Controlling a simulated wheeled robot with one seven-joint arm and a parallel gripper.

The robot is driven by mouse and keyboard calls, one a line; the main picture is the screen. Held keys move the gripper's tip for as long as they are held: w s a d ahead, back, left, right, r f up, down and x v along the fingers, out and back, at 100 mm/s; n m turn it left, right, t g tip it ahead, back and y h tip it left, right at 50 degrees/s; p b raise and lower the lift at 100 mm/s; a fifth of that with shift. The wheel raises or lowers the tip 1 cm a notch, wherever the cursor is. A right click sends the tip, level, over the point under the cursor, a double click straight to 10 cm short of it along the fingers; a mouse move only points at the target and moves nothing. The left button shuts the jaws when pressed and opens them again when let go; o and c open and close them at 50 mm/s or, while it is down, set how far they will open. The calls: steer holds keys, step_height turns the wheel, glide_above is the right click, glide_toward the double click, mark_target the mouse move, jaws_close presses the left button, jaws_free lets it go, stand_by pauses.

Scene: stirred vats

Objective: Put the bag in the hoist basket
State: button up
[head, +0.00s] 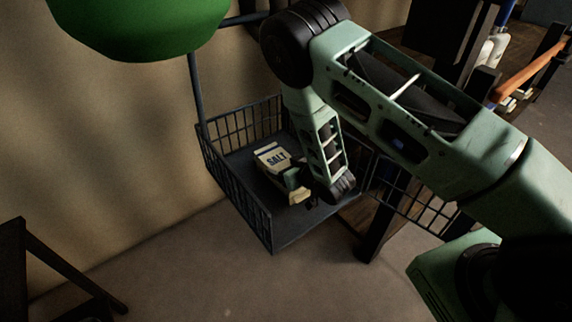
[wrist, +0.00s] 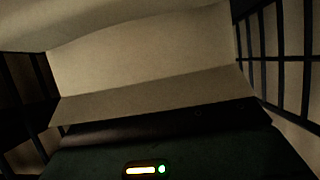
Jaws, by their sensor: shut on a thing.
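The bag (head: 272,157) is pale, with a dark stripe and the word SALT. It shows in the head view, within the walls of the hoist basket (head: 232,198), a dark wire-sided basket with a solid floor. My gripper (head: 294,184) reaches down into the basket and is shut on the bag, covering part of it. I cannot tell whether the bag touches the basket floor. In the wrist view a broad pale surface fills the middle, above my gripper's dark body with its small lights. Basket bars stand at both sides there.
A green rounded object (head: 140,25) hangs above left of the basket. A dark upright post rises from the basket's left corner. A plain wall stands behind. A dark frame (head: 15,255) is at lower left. The floor in front of the basket is clear.

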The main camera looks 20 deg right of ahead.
steer(key=o, duration=1.8)
steer(key=shift+f, duration=0.1)
steer(key=shift+c, duration=0.2)
steer(key=shift+s+r, duration=0.1)
steer(key=shift+r, duration=0.1)
steer(key=v, duration=1.2)
steer(key=shift+b, duration=0.45)
